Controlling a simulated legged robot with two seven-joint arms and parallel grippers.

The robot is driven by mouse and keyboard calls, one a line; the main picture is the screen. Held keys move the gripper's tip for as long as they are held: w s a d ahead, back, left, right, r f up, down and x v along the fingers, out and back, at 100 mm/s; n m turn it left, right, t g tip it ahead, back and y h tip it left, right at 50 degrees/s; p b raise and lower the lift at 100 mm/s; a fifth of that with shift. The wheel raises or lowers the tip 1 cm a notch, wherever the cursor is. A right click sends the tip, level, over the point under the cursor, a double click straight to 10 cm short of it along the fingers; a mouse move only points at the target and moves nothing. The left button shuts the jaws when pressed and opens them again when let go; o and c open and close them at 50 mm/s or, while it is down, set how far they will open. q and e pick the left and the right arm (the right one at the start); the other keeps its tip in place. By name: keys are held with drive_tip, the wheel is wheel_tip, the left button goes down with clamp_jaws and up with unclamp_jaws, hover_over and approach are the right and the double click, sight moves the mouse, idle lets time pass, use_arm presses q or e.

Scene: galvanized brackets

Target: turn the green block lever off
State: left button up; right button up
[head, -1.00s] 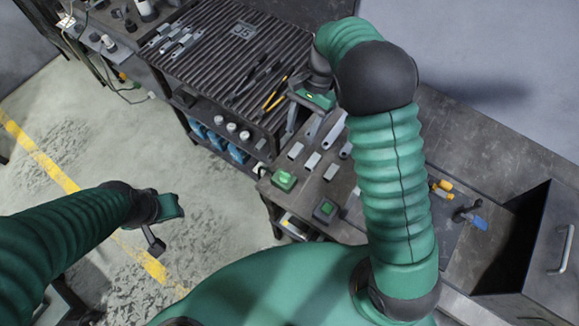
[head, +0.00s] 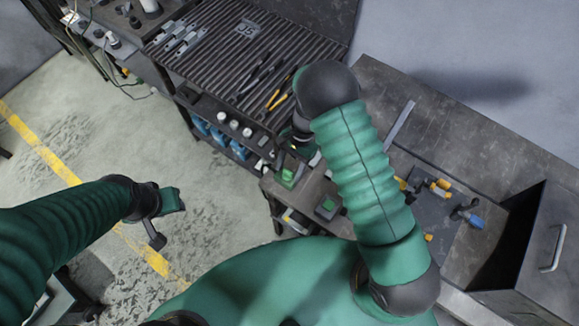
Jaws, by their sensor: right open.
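Two green-topped blocks sit at the left edge of the dark bench: one farther back (head: 287,176) and one nearer (head: 327,207). I cannot tell which is the task's block, and no lever or its position can be made out. My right gripper (head: 292,164) is open, pointing down at the farther block and partly covering it. I cannot tell whether it touches that block. The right forearm and elbow hide part of the bench. My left gripper (head: 163,222) hangs over the floor at the left, away from the bench; its jaw state is unclear.
A ribbed rack top (head: 215,60) with pliers (head: 277,97) stands behind, at the left. A blue-handled part (head: 472,218) and yellow-handled parts (head: 440,187) lie right of my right arm. An open metal box (head: 535,255) is at the far right. A grey strip (head: 399,125) lies behind the arm.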

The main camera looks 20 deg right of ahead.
drive_tip(key=shift+a, duration=0.1)
drive_tip(key=shift+c, duration=0.3)
drive_tip(key=shift+a+r, duration=0.1)
drive_tip(key=shift+a, duration=0.1)
drive_tip(key=c, duration=0.5)
drive_tip(key=shift+d, duration=0.15)
clamp_jaws()
use_arm(q)
drive_tip(key=shift+a, duration=0.15)
drive_tip(key=shift+a+f, duration=0.15)
use_arm(e)
drive_tip(key=shift+w+n, duration=0.1)
drive_tip(key=shift+n, duration=0.2)
drive_tip(key=n+g+h+b, duration=0.1)
drive_tip(key=n, duration=0.2)
drive_tip(key=shift+w+n, duration=0.15)
drive_tip(key=shift+n, duration=0.25)
drive_tip(key=n, duration=0.1)
drive_tip(key=n+h, duration=0.1)
drive_tip(key=n, duration=0.1)
drive_tip(key=shift+a+n+g+h+b, duration=0.2)
drive_tip(key=shift+n+g+h+b, duration=0.1)
drive_tip(key=shift+b, duration=0.05)
use_arm(q)
drive_tip(key=shift+x, duration=0.8)
use_arm(e)
drive_tip(key=shift+n+h, duration=0.3)
drive_tip(key=shift+n, duration=0.4)
use_arm(q)
drive_tip(key=shift+s, duration=0.15)
